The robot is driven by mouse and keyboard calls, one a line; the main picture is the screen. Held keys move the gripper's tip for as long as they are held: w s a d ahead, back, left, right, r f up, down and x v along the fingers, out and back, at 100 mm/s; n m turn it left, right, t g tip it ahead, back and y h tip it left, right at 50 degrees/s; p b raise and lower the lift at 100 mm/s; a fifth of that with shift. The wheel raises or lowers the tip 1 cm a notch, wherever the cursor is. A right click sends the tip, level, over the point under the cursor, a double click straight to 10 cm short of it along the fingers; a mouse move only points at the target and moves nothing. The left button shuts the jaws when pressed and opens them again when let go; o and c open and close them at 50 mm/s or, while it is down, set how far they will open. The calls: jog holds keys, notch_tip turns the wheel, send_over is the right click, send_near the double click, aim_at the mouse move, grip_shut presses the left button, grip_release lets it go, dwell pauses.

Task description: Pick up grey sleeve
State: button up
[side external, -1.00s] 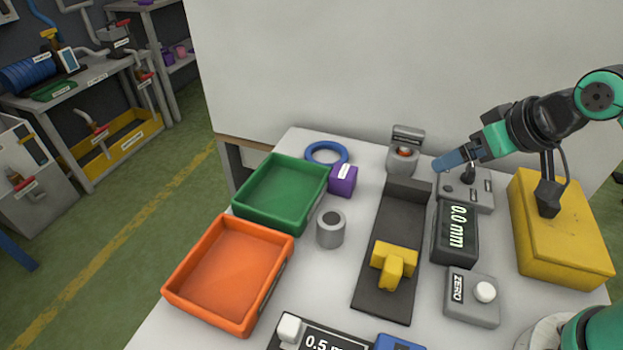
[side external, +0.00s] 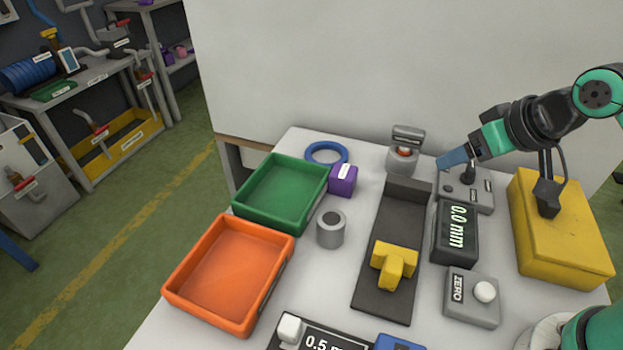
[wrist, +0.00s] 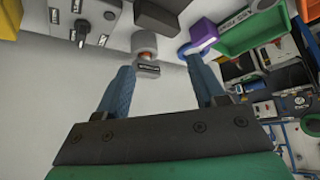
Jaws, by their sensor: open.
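The grey sleeve (side external: 331,235) is a short upright hollow cylinder on the white table, just right of the green and orange trays in the side view. My gripper (side external: 442,163) is high at the right, well away from the sleeve and near the grey joystick box. In the wrist view, my gripper (wrist: 162,72) has its two blue fingers spread apart with nothing between them. I cannot make out the sleeve in the wrist view.
The green tray (side external: 237,213) and orange tray (side external: 178,301) are left of the sleeve. A purple block (side external: 343,183) and blue ring (side external: 313,160) lie behind it. The dark gauge track (side external: 382,306) with a yellow slider (side external: 393,262) is to its right. Bare table surrounds the sleeve.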

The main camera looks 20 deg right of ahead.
jog(key=m+g+y, duration=0.6)
jog(key=m+y, duration=0.4)
jog(key=m, duration=0.3)
send_near(337, 217)
jog(key=w+a, duration=0.2)
jog(key=f+m+g+y, duration=0.1)
jog(key=f, duration=0.1)
jog(key=a+f+m+y, duration=0.1)
jog(key=f+m, duration=0.1)
jog(key=shift+s+a+g+y, duration=0.1)
jog(key=shift+a+g+y, duration=0.05)
jog(key=shift+g+y, duration=0.2)
jog(key=shift+s+a+f+g+y, duration=0.15)
jog(key=shift+s+f+g+y, duration=0.1)
jog(key=shift+f+g, duration=0.1)
jog(key=shift+m, duration=0.3)
jog(key=shift+x, duration=2.75)
jog(key=shift+r, duration=0.1)
jog(key=shift+c, duration=0.2)
grip_shut()
